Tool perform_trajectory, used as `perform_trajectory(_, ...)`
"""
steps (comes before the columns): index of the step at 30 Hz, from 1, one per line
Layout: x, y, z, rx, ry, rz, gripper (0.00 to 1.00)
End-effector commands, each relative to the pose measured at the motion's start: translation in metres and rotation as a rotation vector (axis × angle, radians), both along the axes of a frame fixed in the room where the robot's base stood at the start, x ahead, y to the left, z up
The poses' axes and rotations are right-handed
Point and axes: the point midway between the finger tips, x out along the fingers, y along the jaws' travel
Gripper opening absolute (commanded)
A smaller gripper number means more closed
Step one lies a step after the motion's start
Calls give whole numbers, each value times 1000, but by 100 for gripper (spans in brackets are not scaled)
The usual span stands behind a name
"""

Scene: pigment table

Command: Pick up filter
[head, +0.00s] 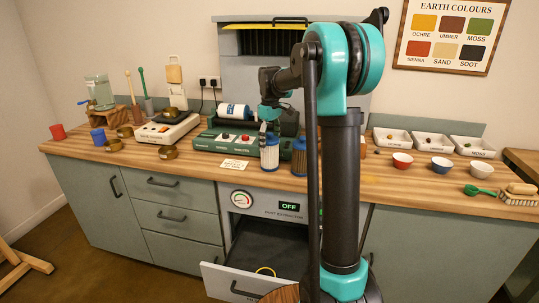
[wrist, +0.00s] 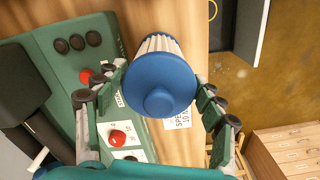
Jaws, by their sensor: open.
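A filter (head: 270,155) with white pleats and blue ends stands upright on the wooden worktop, in front of the green machine. In the wrist view the same filter (wrist: 157,88) shows its round blue cap and some white pleats. My gripper (head: 270,127) is over it, pointing down. In the wrist view my gripper (wrist: 160,103) is open, with one finger on each side of the blue cap; I cannot tell whether either finger touches it. A second, browner filter (head: 299,158) with blue ends stands just to the right, partly behind my arm.
The green machine (head: 228,139) with red buttons is close on the left, with a white-and-blue roll (head: 235,112) behind it. A small card (head: 234,164) lies at the worktop's front. Below, a drawer (head: 236,282) stands open. Bowls (head: 441,167) and trays stand on the right.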

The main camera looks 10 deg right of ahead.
Motion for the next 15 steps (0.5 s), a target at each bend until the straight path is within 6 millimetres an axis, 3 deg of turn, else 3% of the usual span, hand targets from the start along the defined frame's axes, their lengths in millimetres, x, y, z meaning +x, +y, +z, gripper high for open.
perform_trajectory(9, 0, 0, -41, 0, 0, 0, 69)
perform_trajectory(15, 0, 0, -57, 0, 0, 0, 69)
